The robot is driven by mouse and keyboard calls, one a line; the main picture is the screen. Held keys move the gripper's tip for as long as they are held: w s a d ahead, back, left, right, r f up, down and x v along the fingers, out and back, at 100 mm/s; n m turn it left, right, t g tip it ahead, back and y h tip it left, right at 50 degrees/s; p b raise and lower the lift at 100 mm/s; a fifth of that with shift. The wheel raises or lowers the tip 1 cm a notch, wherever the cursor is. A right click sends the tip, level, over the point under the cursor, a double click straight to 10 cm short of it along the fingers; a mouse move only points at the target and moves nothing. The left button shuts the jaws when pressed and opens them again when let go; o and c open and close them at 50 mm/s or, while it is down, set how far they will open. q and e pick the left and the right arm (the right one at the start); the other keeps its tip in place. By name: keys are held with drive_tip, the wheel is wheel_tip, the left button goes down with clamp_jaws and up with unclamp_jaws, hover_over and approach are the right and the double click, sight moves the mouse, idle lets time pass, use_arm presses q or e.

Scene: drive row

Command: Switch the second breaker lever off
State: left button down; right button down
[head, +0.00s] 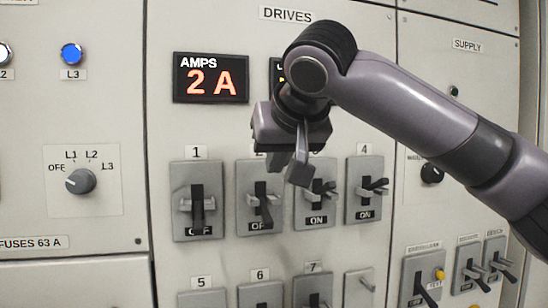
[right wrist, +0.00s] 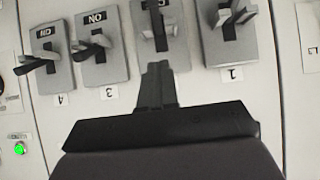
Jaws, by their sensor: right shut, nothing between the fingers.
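The second breaker (head: 248,214) is in the top row under DRIVES. Its black lever (head: 263,205) points down, with an "OF..." label partly showing below and its number mostly hidden by my gripper. My right gripper (head: 299,174) is shut and empty, in front of the panel and just above right of that lever in the head view. In the right wrist view, which is upside down, the shut fingers (right wrist: 157,68) overlap the second breaker's plate, with its lever (right wrist: 158,22) beyond their tips. I cannot tell whether they touch. My left gripper is not in view.
Breaker 1 (head: 178,228) has its lever down, reading OFF. Breakers 3 (head: 328,178) and 4 (head: 358,170) read ON, close on the right. A lower row starts with breaker 5 (head: 187,300). An AMPS display (head: 211,78) reads 2 A. A rotary knob (head: 80,181) sits left.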

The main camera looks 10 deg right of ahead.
drive_tip(key=s+r+b, duration=0.3)
drive_tip(key=s, duration=0.6)
drive_tip(key=shift+s+d+r, duration=0.15)
drive_tip(key=shift+d+r, duration=0.05)
drive_tip(key=shift+d, duration=0.05)
